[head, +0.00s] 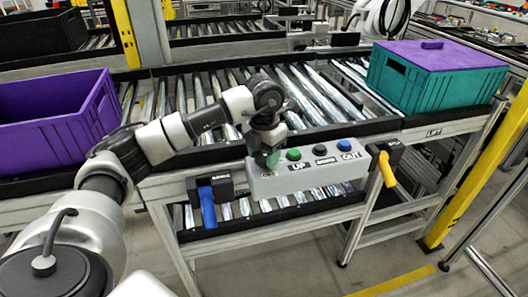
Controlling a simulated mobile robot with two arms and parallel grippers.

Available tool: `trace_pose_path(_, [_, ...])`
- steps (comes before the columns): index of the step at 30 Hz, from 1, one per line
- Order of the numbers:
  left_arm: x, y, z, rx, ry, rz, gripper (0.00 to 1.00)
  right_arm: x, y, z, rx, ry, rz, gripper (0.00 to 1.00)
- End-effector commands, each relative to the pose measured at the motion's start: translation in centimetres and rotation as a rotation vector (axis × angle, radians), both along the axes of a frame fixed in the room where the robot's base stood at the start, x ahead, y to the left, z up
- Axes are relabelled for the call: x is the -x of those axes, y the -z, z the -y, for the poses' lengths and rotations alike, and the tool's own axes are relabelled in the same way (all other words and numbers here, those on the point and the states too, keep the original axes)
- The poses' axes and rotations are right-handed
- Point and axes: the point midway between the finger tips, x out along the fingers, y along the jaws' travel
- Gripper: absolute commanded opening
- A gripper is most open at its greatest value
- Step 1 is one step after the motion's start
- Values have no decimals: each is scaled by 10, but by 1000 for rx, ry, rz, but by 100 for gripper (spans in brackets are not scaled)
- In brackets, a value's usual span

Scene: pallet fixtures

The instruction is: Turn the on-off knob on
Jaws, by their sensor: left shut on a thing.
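A grey control box (308,179) is fixed to the front rail of the roller conveyor. My left gripper (271,158) reaches down onto its left end and is shut on the on-off knob there. The fingers hide nearly all of the knob, so I cannot tell which way it points. A small label below it is partly covered. To the right on the box are a green button (293,154), a black button (320,149) and a blue button (344,144). The labels UP and OUT can be read. My right gripper is not in view.
A blue handle (207,207) hangs left of the box and a yellow handle (387,169) right of it. A purple crate (50,135) stands at left, a teal crate with purple lid (432,80) at right. A yellow post (490,165) stands far right.

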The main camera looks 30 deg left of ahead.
Motion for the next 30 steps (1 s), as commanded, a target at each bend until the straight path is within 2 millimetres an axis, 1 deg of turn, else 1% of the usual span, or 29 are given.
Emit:
trace_pose_path(9, [0, 0, 0, 0, -95, -1, 26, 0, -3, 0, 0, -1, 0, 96])
trace_pose_path(23, [0, 0, 0, 0, -107, 0, 26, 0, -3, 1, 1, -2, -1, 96])
trace_pose_path(24, [0, 0, 0, 0, -107, 0, 53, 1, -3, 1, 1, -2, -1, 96])
trace_pose_path(28, [0, 0, 0, 0, -106, 0, 73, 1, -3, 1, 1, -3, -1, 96])
trace_pose_path(29, [0, 0, 0, 0, -106, 0, 75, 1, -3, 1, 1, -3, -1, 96])
trace_pose_path(30, [0, 0, 0, 0, -106, 0, 75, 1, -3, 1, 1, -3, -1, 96])
